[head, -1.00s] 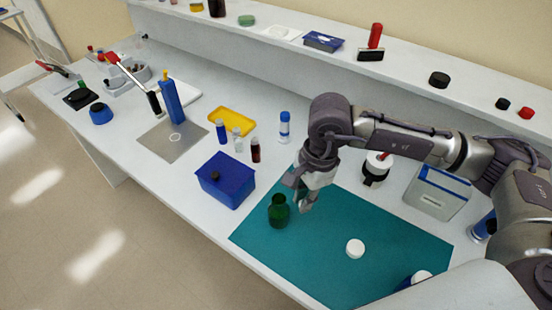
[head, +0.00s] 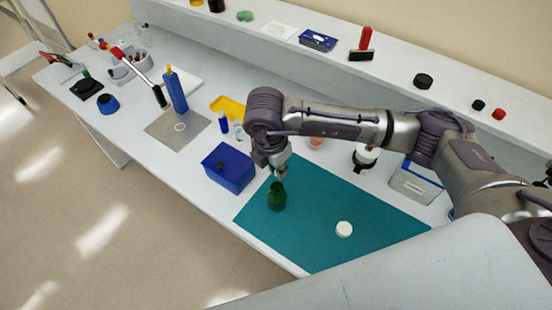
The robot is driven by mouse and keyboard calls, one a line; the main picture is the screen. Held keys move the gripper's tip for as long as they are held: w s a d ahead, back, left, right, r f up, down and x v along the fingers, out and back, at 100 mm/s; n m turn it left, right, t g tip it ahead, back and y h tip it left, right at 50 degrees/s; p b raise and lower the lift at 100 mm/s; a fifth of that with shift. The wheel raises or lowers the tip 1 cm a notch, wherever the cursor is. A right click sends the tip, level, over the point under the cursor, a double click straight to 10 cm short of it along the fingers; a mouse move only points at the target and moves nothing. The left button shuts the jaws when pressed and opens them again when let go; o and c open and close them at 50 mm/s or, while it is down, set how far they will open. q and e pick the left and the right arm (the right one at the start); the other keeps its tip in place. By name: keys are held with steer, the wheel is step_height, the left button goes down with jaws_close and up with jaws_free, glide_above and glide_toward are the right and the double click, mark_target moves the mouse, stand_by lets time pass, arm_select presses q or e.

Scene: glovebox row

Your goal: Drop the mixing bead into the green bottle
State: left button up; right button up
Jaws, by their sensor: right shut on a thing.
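The green bottle (head: 277,198) stands upright and uncapped on the teal mat (head: 315,219), near its left corner. My right gripper (head: 277,175) points down just above the bottle's mouth. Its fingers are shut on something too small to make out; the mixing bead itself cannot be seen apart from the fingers. I cannot tell whether the fingertips touch the bottle's neck. A white cap (head: 344,229) lies on the mat to the right of the bottle. My left gripper is not in view.
A blue box (head: 229,167) stands close to the left of the bottle. A yellow tray (head: 228,105) and small vials (head: 223,122) lie behind it. A grey container (head: 416,183) stands at the right.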

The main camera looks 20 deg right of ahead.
steer(key=shift+w+a+r+m, duration=0.1)
steer(key=shift+a+r+m, duration=0.05)
steer(key=shift+m, duration=0.75)
step_height(320, 180, down, 6)
steer(key=b, duration=0.3)
steer(key=o, duration=0.7)
steer(key=shift+o, duration=0.2)
step_height(320, 180, up, 12)
steer(key=a, duration=0.1)
steer(key=shift+s+a, duration=0.25)
steer(key=shift+a, duration=0.1)
